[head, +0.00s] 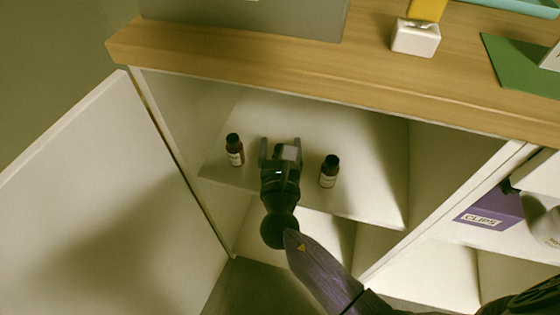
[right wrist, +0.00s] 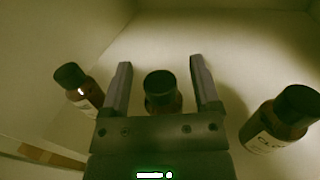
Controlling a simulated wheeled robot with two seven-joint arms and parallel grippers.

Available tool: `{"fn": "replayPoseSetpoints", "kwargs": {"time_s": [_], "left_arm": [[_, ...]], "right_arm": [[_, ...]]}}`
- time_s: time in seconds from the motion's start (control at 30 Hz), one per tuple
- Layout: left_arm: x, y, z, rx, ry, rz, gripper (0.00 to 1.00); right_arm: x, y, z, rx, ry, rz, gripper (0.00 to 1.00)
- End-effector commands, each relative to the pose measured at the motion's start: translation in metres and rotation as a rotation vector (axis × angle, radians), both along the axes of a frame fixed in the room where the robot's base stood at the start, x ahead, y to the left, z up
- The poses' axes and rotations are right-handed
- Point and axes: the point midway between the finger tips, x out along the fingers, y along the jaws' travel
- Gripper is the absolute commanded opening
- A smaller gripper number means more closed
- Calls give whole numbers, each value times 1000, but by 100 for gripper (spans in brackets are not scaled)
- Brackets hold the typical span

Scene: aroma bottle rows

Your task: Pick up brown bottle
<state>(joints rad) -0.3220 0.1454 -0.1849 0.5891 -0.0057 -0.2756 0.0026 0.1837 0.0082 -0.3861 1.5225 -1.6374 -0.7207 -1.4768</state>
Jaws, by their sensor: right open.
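Three small brown bottles with black caps stand in a row on the cabinet shelf: a left bottle (head: 235,151), a right bottle (head: 329,172) and a middle bottle (right wrist: 162,92). The outer two have pale labels. My right gripper (head: 280,146) is open over the middle of the row. In the right wrist view the middle bottle stands between the two fingers (right wrist: 160,80), with gaps on both sides; its lower part is hidden by the gripper. The left bottle (right wrist: 78,90) and right bottle (right wrist: 281,127) stand outside the fingers. My left gripper is out of view.
The wooden top (head: 300,67) overhangs the shelf. An open white door (head: 90,190) stands at the left, and an upright divider (head: 450,215) at the right. A purple clips box (head: 490,211) sits in the adjoining compartment. The shelf behind the bottles is clear.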

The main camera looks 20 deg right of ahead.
Motion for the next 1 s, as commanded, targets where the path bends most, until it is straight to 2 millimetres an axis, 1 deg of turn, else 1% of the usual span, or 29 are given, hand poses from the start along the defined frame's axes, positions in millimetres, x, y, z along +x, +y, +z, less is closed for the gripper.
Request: {"fn": "replayPoseSetpoints", "kwargs": {"time_s": [0.03,0.1,0.3,0.47,0.5,0.57,0.6,0.67,0.7,1.0], "left_arm": [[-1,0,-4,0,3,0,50],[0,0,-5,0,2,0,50],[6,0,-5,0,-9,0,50],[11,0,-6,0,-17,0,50],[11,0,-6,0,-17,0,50],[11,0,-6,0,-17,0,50],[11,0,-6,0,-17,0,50],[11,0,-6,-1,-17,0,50],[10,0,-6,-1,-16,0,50],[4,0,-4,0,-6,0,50]], "right_arm": [[7,-2,-3,-2,1,0,79],[12,-4,-1,-1,1,0,79],[12,-4,1,-1,0,0,79],[12,-5,1,-1,0,0,46],[12,-4,1,-1,0,0,37],[12,-4,1,-1,0,0,24],[12,-4,1,-1,0,0,16],[12,-4,1,-1,0,0,3],[12,-4,0,-1,0,0,0],[12,-5,1,-1,0,0,0]]}}
